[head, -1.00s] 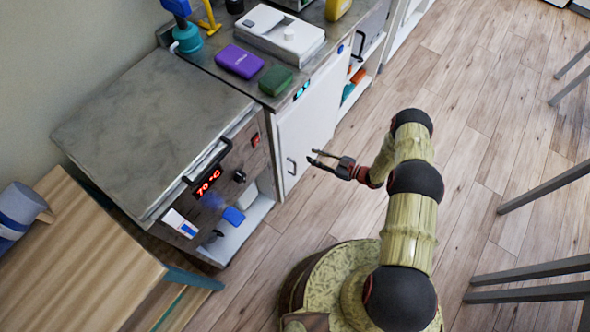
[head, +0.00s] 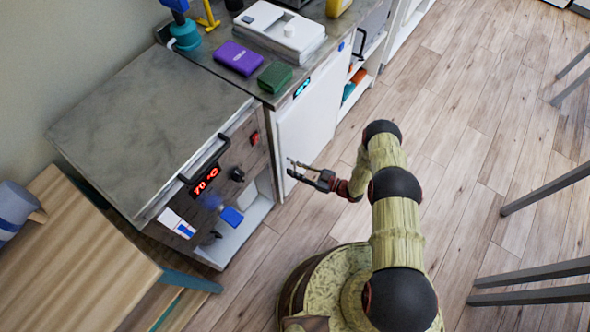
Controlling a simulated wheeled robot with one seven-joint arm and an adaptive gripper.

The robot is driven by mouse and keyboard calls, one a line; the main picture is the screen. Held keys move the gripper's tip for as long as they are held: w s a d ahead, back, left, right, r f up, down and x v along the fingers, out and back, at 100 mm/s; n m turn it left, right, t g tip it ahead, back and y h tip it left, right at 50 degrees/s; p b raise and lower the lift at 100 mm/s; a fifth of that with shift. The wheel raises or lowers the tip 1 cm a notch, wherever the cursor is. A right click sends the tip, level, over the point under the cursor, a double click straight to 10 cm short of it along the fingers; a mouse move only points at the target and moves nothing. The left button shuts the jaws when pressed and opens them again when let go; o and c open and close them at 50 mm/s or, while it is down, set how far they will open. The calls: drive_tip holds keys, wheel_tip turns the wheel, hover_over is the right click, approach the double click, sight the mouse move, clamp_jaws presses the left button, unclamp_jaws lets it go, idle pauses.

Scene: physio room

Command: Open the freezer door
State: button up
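The freezer door (head: 308,120) is the white front panel under the counter, with a small blue-lit display (head: 302,88) above it. It looks closed. My gripper (head: 289,167) is at the lower left part of this door, where its handle is. Its two dark fingers are spread apart, with the tips at the handle. The fingers cover most of the handle, so I cannot tell whether they touch it or stand around it.
A steel unit (head: 140,115) with a red "70 °C" display and a dark bar handle stands left of the freezer. The counter holds a purple box (head: 238,57), a green box (head: 275,77) and a white device (head: 285,32). Dark legs (head: 545,190) stand at right. The wooden floor between is clear.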

drive_tip(key=shift+a, duration=0.1)
drive_tip(key=shift+c, duration=1)
drive_tip(key=c, duration=0.4)
clamp_jaws()
